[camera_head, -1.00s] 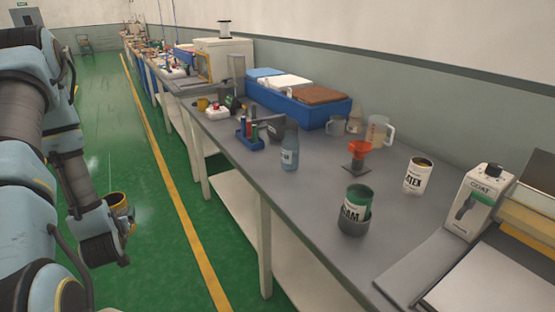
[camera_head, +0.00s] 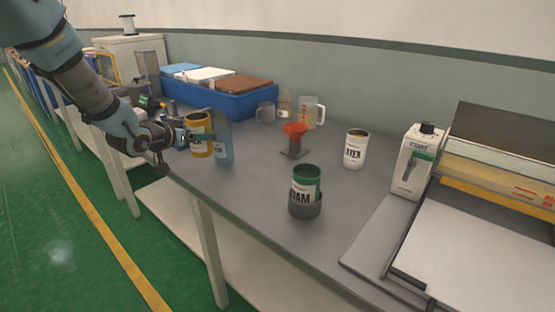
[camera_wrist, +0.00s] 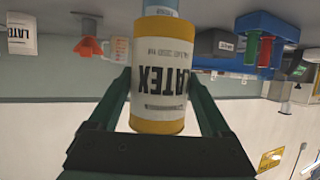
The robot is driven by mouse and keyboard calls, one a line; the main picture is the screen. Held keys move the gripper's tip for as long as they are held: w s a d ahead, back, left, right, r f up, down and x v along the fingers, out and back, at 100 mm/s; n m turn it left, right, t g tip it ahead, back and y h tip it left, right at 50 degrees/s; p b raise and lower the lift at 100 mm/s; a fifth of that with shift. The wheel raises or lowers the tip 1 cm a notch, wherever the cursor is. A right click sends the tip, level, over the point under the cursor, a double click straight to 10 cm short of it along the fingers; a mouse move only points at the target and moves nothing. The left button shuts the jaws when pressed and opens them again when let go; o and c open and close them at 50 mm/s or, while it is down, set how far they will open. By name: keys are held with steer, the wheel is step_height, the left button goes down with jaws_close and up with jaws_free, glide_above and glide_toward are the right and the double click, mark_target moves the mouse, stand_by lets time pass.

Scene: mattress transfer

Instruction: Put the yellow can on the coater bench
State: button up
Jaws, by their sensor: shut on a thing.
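The yellow can (camera_head: 201,147), with a white label, is held in my gripper (camera_head: 190,137) at the left part of the bench in the head view. In the wrist view the can (camera_wrist: 159,75) sits between the two green fingers, its LATEX label upside down. My gripper is shut on it. The coater (camera_head: 415,160) stands at the right end of the grey bench (camera_head: 255,215).
A blue crate (camera_head: 245,101) is behind. Bare bench top lies around the green can.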

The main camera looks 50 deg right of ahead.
steer(key=s+d+r+m+g, duration=0.1)
steer(key=s+d+r+g, duration=0.1)
steer(key=s+d, duration=0.2)
steer(key=shift+s+d+f+p, duration=0.15)
steer(key=shift+f+p, duration=0.4)
steer(key=shift+f, duration=1.9)
steer(key=shift+s+f+p, duration=0.1)
steer(key=shift+f+p, duration=0.4)
steer(key=shift+f, duration=1.95)
steer(key=shift+f, duration=0.1)
steer(key=o, duration=1.4)
steer(key=shift+c, duration=0.2)
